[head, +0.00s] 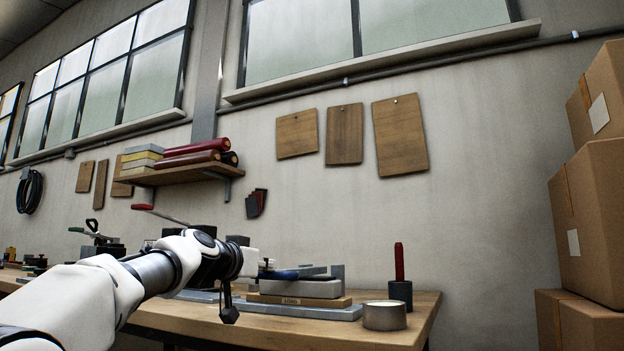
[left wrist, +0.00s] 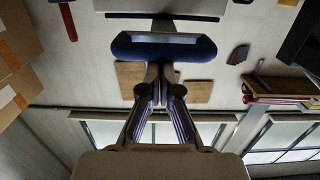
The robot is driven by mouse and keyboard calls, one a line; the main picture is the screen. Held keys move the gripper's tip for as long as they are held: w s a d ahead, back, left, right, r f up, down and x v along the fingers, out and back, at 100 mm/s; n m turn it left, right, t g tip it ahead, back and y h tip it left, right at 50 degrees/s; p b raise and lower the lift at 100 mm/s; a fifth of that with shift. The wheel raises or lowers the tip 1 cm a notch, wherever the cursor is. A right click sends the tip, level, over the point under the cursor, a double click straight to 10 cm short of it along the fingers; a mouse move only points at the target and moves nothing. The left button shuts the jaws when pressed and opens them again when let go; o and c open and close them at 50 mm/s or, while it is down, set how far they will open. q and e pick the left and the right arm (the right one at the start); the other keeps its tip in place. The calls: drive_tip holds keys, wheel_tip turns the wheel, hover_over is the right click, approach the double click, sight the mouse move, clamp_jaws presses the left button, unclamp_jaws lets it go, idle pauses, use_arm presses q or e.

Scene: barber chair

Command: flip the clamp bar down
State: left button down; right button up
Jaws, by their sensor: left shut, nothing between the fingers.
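A bench fixture shows in the head view as a grey block (head: 308,288) on a labelled wooden base (head: 300,300). A blue part (head: 280,274), which looks like the clamp bar, lies at its top left, partly hidden by my left wrist. In the left wrist view the dark blue bar (left wrist: 128,47) runs crosswise just beyond my fingertips, with a grey metal face in its middle. My left gripper (left wrist: 161,82) is shut and empty, its tips close to or against the bar; I cannot tell if they touch. In the head view the fingers are mostly hidden. My right gripper is out of view.
A tin (head: 384,316) and a dark cup with a red-handled tool (head: 400,290) stand to the right of the fixture. Cardboard boxes (head: 590,210) are stacked at the far right. A shelf (head: 180,173) is on the wall. More tools lie on the bench's left.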

use_arm(q)
drive_tip(key=shift+d+f+b, duration=0.2)
drive_tip(key=shift+f+b, duration=0.15)
drive_tip(key=shift+f, duration=0.8)
wheel_tip(320, 180, up, 6)
drive_tip(key=p, duration=0.4)
drive_tip(key=f+b+v, duration=0.2)
drive_tip(key=b+v, duration=0.2)
drive_tip(key=v, duration=0.5)
drive_tip(key=shift+s+a+b, duration=0.2)
drive_tip(key=shift+b, duration=0.2)
drive_tip(key=shift+r, duration=0.2)
